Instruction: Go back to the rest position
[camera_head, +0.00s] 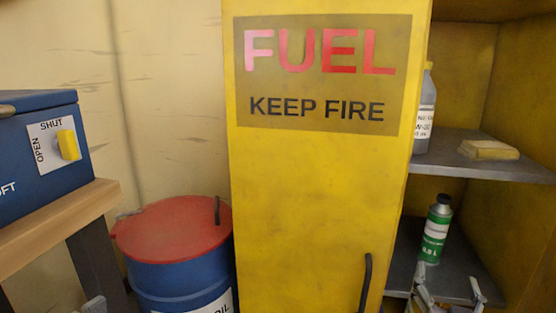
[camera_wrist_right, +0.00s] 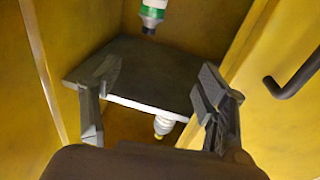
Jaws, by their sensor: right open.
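My right gripper (camera_head: 448,287) is at the bottom right of the head view, in front of the open yellow cabinet's lower shelf. Its two fingers are spread, with nothing seen between them. The right wrist view shows the same open fingers (camera_wrist_right: 157,82) in front of a dark shelf. A green and white bottle with a dark cap (camera_head: 436,232) stands on the lower shelf, just beyond the right gripper and apart from it. Only a small grey tip (camera_head: 95,305), perhaps of my left gripper, shows at the bottom left; its jaws cannot be made out.
The yellow cabinet door (camera_head: 310,200) marked FUEL stands left of the right gripper, with a black handle (camera_head: 366,284). The upper shelf (camera_head: 460,162) holds a grey bottle (camera_head: 426,112) and a yellow block (camera_head: 489,150). A blue drum (camera_head: 175,280) with a red lid and a blue box (camera_head: 40,150) stand left.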

